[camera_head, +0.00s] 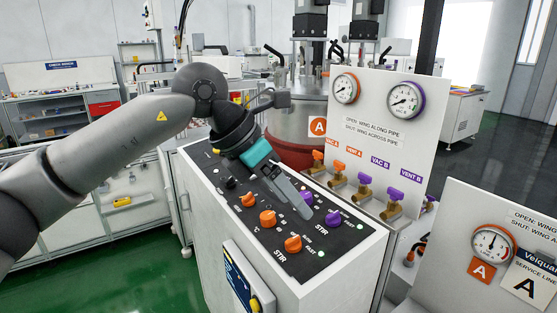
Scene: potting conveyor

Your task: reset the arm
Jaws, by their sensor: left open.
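My left arm comes in from the left and reaches over the control panel (249,231). My left gripper (302,210) is open, with its fingers pointing down to the right, close to a purple knob (333,218) and partly in front of another purple knob. I cannot tell whether the fingers touch a knob. Orange knobs (267,218) sit on the panel to the left of and below the fingers. My right gripper is not in view.
A white valve board (386,130) with two gauges and orange and purple valves (365,179) stands behind the panel to the right. A second gauge board (493,245) is at the lower right. A steel vessel (290,120) stands behind. Green floor shows at the lower left.

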